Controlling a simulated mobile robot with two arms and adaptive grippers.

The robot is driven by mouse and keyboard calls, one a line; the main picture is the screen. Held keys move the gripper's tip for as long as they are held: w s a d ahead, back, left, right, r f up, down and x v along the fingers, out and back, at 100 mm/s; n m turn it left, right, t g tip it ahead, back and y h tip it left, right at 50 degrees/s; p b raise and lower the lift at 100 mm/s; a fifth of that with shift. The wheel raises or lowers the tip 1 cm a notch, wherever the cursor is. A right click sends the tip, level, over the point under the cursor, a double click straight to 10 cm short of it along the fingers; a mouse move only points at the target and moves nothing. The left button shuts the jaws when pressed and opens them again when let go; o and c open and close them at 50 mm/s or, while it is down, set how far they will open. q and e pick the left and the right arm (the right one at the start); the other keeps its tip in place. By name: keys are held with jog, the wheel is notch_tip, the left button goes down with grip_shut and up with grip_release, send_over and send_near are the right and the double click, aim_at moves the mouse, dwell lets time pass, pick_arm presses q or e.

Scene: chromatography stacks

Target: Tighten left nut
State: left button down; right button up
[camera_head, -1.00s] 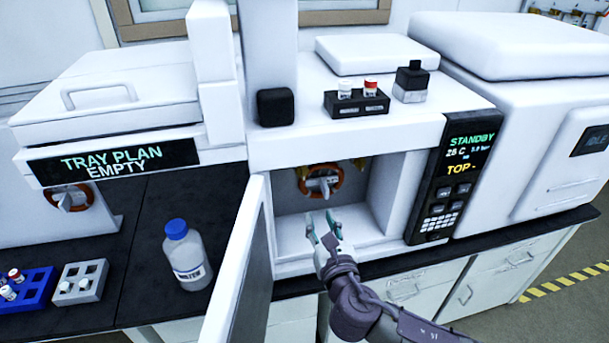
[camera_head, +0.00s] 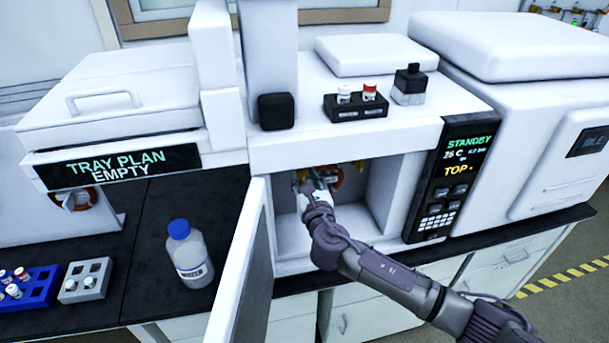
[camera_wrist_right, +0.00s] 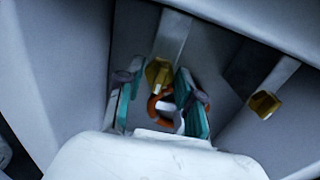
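My right gripper (camera_head: 311,183) reaches into the open bay of the middle instrument. In the right wrist view its two teal-padded fingers (camera_wrist_right: 160,84) stand apart. The left brass nut (camera_wrist_right: 158,73), on the end of a pale bar, shows between the fingers, with a gap visible on both sides. Whether it lies at fingertip depth is hard to tell. The right brass nut (camera_wrist_right: 264,104) is farther right and clear of the gripper. In the head view the gripper mostly hides the left nut. My left gripper is not in view.
An orange ring (camera_wrist_right: 160,108) shows behind the fingers. The bay's open door (camera_head: 246,270) stands left of my right arm. A blue-capped bottle (camera_head: 189,255) and vial racks (camera_head: 85,280) are on the dark bench at left. The display panel (camera_head: 455,180) borders the bay at right.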

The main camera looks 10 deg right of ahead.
jog(key=shift+w, duration=0.15)
grip_shut()
jog(key=shift+m, duration=0.4)
jog(key=m+b, duration=0.1)
jog(key=m, duration=0.2)
jog(key=shift+f+m+b, duration=0.15)
jog(key=shift+m+b, duration=0.15)
jog(key=shift+m, duration=0.1)
jog(key=m+b, duration=0.1)
jog(key=m, duration=0.3)
jog(key=shift+d+m, duration=0.1)
jog(key=shift+m, duration=0.2)
jog(key=m+b, duration=0.1)
jog(key=m, duration=0.3)
jog(key=m+b, duration=0.1)
jog(key=m, duration=0.3)
jog(key=shift+d+m, duration=0.1)
jog(key=shift+m, duration=0.2)
